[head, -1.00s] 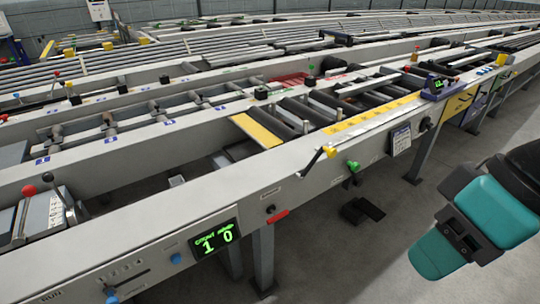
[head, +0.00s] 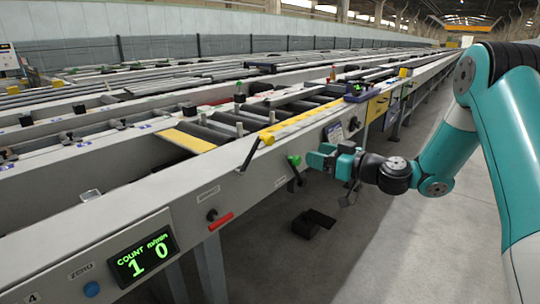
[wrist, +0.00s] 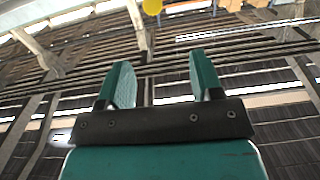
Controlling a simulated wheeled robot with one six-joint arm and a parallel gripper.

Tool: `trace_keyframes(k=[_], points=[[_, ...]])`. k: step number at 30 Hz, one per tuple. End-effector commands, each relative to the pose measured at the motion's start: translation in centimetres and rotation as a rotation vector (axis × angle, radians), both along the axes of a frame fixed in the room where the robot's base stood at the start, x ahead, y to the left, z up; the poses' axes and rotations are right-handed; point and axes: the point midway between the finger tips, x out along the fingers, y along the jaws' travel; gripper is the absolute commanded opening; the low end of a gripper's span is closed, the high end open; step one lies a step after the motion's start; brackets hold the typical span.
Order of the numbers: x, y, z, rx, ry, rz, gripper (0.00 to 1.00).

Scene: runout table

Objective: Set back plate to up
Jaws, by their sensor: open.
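No part is legibly marked as the back plate, so I cannot tell which one it is. A yellow-edged plate (head: 188,140) lies across the opening of the near conveyor frame. A black lever with a yellow end (head: 267,138) slants over the frame's front edge. A green-knobbed lever (head: 294,160) sits just right of it on the front face. My gripper (head: 316,156) is beside the green knob in the head view; touching or apart is unclear. In the wrist view my gripper (wrist: 162,76) is open, with nothing between its teal fingers.
A count display (head: 144,254) and a red handle (head: 220,221) are on the frame's front face. A long yellow strip (head: 306,121) runs along its top. A black pedal (head: 312,223) stands on the floor below. Floor at the right is clear. The wrist view shows mostly roof beams.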

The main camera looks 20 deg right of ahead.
Motion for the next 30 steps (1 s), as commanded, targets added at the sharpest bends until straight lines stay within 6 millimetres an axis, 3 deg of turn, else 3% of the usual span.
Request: trace_keyframes(k=[5,21,30], points=[[1.4,-0.1,-0.3,0.004,-0.022,-0.028,0.60],[10.8,7.0,-0.3,0.002,-0.020,-0.022,0.60],[14.0,9.2,-0.4,0.004,-0.017,-0.024,0.60]])
